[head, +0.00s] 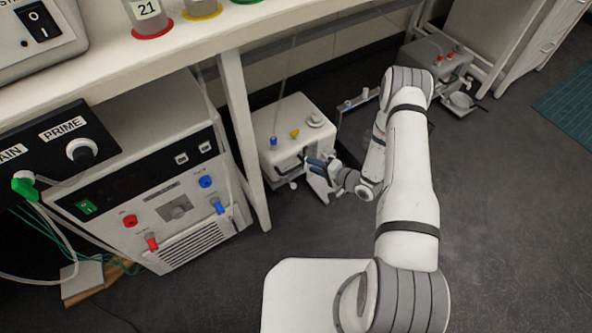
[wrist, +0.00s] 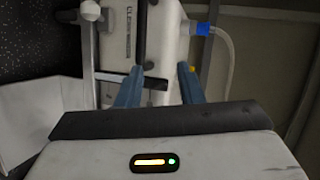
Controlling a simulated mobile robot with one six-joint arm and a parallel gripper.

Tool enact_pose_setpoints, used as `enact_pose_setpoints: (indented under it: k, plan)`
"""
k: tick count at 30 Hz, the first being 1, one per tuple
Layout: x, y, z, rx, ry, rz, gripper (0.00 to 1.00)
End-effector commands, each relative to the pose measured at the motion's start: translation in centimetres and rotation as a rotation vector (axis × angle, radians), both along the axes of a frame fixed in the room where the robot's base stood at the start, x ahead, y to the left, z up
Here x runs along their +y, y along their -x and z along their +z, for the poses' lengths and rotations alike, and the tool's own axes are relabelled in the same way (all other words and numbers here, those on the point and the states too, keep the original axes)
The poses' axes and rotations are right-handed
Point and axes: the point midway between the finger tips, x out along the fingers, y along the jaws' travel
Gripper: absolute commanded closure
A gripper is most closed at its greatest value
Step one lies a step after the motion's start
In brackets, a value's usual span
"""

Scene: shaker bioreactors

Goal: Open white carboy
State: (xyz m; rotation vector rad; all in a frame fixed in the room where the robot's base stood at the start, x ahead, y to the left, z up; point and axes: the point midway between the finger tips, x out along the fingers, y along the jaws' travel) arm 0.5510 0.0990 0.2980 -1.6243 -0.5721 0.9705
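The white carboy (head: 287,118) stands on the floor under the bench in the head view, with a blue cap, a yellow cap and a round white cap on top. In the wrist view, the white body (wrist: 165,30) with printed lettering lies beyond my fingertips, with the blue cap (wrist: 203,29) and a clear tube at upper right. My gripper (head: 318,164) is at the carboy's near right side. It also shows in the wrist view (wrist: 158,82), its two blue fingers apart with a dark part of the carboy between or behind them. I cannot tell whether they touch it.
A bench leg (head: 243,135) stands just left of the carboy. A control unit (head: 160,190) with coloured connectors is further left.

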Motion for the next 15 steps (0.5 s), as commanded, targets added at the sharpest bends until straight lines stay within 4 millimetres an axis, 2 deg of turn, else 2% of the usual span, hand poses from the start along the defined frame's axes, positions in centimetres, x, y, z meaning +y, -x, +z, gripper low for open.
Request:
enact_pose_setpoints:
  k: [1, 7, 15]
  plan:
    - [0.3, 1.0, -1.8, 0.02, -0.049, 0.003, 0.66]
    - [1.1, 2.7, -3.5, 0.054, -0.159, 0.008, 0.66]
    - [4.1, 0.9, -4.4, 0.054, -0.166, 0.01, 0.66]
